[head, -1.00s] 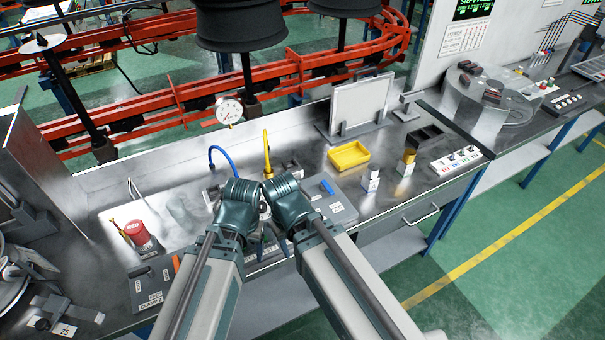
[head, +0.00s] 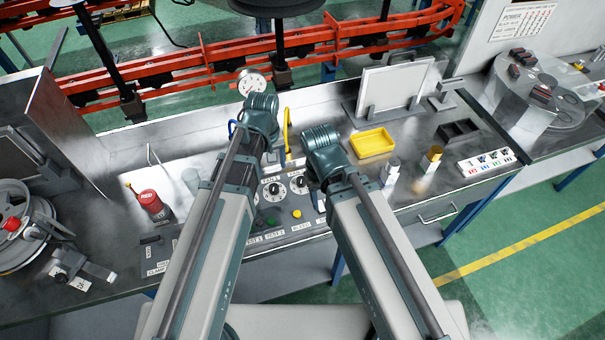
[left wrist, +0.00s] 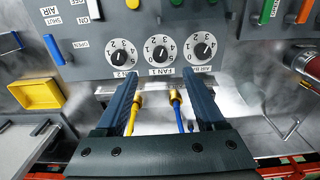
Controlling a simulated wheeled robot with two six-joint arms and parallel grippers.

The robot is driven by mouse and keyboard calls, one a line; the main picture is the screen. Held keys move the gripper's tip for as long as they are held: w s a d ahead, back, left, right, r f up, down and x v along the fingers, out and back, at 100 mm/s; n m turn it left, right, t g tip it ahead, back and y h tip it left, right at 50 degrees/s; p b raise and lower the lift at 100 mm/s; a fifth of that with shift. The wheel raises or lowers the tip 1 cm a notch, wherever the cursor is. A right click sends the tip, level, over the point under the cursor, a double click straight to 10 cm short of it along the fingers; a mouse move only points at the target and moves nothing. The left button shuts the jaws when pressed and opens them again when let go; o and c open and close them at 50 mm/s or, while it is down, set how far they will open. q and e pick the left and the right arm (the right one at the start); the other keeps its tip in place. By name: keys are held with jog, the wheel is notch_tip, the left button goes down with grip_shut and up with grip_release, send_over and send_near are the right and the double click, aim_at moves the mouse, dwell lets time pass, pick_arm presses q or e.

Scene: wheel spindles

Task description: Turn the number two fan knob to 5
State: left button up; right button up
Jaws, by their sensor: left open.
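A grey control panel with round black knobs on white dials shows between my arms in the head view. The knob above a partly hidden label ending in 2 (left wrist: 123,57) is at the left of the row in the left wrist view. The fan 1 knob (left wrist: 160,55) is in the middle, and a third knob (left wrist: 202,50) is to its right. The exact pointer settings are too small to tell. My left gripper (left wrist: 164,82) is open and empty, its fingertips near the row of knobs, apart from them.
A yellow hose (head: 287,132) and a blue hose stand behind the panel, showing between my left fingers in the wrist view. A yellow tray (head: 373,142), small blocks and a red can (head: 152,203) stand on the bench. Green and yellow buttons lie in front of the knobs.

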aim_at(301, 180)
pick_arm(q)
jog(key=w+d+n, duration=0.4)
jog(key=w+d, duration=0.1)
jog(key=d, duration=0.4)
notch_tip(301, 180, down, 14)
jog(key=b, duration=1.3)
jog(key=shift+a+r+b, duration=0.15)
jog(key=shift+b, duration=0.25)
pick_arm(e)
notch_tip(301, 180, down, 14)
jog(key=shift+r, duration=0.15)
pick_arm(q)
jog(key=shift+s+r, duration=0.1)
jog(key=shift+c, duration=0.2)
grip_shut()
